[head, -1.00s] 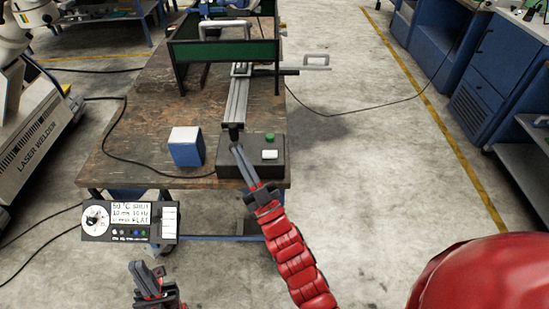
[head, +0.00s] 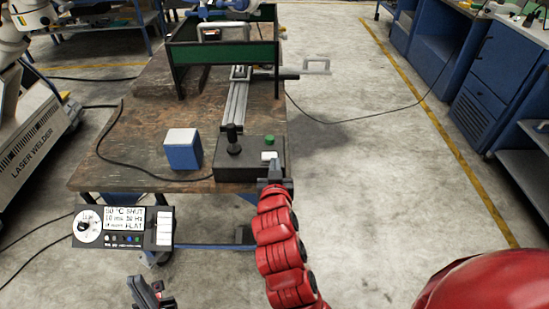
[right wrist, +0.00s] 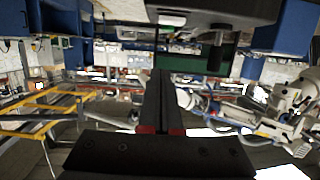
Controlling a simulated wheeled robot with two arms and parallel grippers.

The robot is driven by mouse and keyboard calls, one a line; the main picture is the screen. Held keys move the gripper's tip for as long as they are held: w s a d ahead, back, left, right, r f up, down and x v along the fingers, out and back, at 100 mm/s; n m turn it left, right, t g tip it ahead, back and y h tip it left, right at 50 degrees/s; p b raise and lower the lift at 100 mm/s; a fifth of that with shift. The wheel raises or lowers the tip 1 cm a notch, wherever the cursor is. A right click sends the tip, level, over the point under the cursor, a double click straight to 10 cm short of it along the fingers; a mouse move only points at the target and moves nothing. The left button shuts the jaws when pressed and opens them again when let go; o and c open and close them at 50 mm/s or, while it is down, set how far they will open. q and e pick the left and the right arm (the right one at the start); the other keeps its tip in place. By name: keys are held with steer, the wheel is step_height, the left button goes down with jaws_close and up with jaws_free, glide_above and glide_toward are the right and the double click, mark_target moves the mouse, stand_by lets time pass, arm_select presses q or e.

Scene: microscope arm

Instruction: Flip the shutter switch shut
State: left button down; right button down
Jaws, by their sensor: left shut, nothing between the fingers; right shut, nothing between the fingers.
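A black control box (head: 230,172) sits at the front right of the wooden table. It bears a black upright lever (head: 233,138), a green button (head: 269,140) and a small white switch (head: 269,156). I cannot read the switch's position. My right gripper (head: 275,165) is shut and empty at the box's front edge, just below the white switch; contact is unclear. In the right wrist view its fingers (right wrist: 160,90) are together, with the switch (right wrist: 172,19) beyond the tips. My left gripper (head: 143,288) is shut and empty at the bottom left, away from the box.
A panel (head: 110,244) at the table's front left has a dial and a screen (head: 126,218) whose top line seems to read SHUT. A blue-and-white block (head: 183,149) stands left of the box. A green-sided frame (head: 240,54) stands behind.

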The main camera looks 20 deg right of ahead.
stand_by(0.3)
steer(key=b, duration=0.1)
glide_above(275, 154)
steer(key=s, duration=0.3)
steer(key=shift+a+f, duration=0.25)
steer(key=shift+f, duration=0.25)
steer(key=shift+a+f, duration=0.2)
steer(key=shift+f, duration=0.3)
step_height(275, 154, down, 4)
steer(key=shift+w+r, duration=0.1)
steer(key=shift+r, duration=0.05)
steer(key=shift+f, duration=0.35)
